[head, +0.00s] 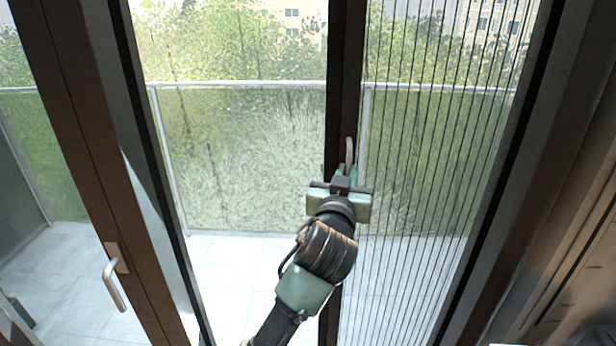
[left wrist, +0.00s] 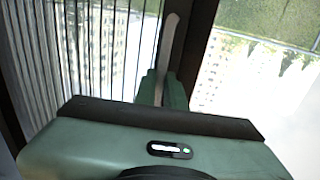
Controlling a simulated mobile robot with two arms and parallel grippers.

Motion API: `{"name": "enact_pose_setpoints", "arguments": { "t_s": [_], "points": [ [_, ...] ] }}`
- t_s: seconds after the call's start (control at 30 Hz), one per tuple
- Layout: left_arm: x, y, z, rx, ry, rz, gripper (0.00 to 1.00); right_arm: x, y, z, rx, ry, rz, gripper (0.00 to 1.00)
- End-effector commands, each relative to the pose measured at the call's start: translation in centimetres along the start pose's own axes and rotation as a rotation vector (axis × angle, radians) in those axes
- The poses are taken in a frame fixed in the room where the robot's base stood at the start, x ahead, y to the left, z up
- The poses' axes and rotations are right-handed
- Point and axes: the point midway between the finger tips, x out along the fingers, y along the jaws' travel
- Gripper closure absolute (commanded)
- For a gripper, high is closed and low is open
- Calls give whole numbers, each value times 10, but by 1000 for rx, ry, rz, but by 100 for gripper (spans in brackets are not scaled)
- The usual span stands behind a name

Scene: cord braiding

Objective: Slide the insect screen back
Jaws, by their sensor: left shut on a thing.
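The pleated insect screen (head: 425,160) fills the right part of the doorway in the head view. Its thin dark vertical lines also show at the left of the left wrist view (left wrist: 95,50). A dark vertical bar (head: 345,70) forms the screen's left edge and carries a pale handle (head: 350,150). My left gripper (head: 345,170) is at this handle and shut on it. In the left wrist view, the green fingers (left wrist: 163,88) are on either side of the handle (left wrist: 170,45). My right gripper is not in view.
Left of the bar the doorway is open onto a balcony with a pale tiled floor (head: 235,270) and a railing (head: 240,85). A brown framed glass door with a metal handle (head: 115,283) stands at the left. A dark frame (head: 500,170) bounds the screen at the right.

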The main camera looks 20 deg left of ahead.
Motion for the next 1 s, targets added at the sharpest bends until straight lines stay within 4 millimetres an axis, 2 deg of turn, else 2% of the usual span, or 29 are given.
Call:
{"name": "enact_pose_setpoints", "arguments": {
  "t_s": [0.03,0.1,0.3,0.77,0.8,0.83,1.0],
  "points": [
    [2,13,0,-4,3,6,100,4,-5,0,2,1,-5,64],
    [4,24,1,-4,2,6,100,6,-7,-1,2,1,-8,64],
    [8,42,0,-2,3,4,100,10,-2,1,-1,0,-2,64],
    [9,46,0,-1,2,3,100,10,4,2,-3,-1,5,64],
    [9,46,0,-2,2,3,78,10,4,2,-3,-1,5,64],
    [9,46,0,-2,2,3,70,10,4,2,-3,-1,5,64],
    [9,46,0,-2,1,2,68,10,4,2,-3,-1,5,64]
  ]
}}
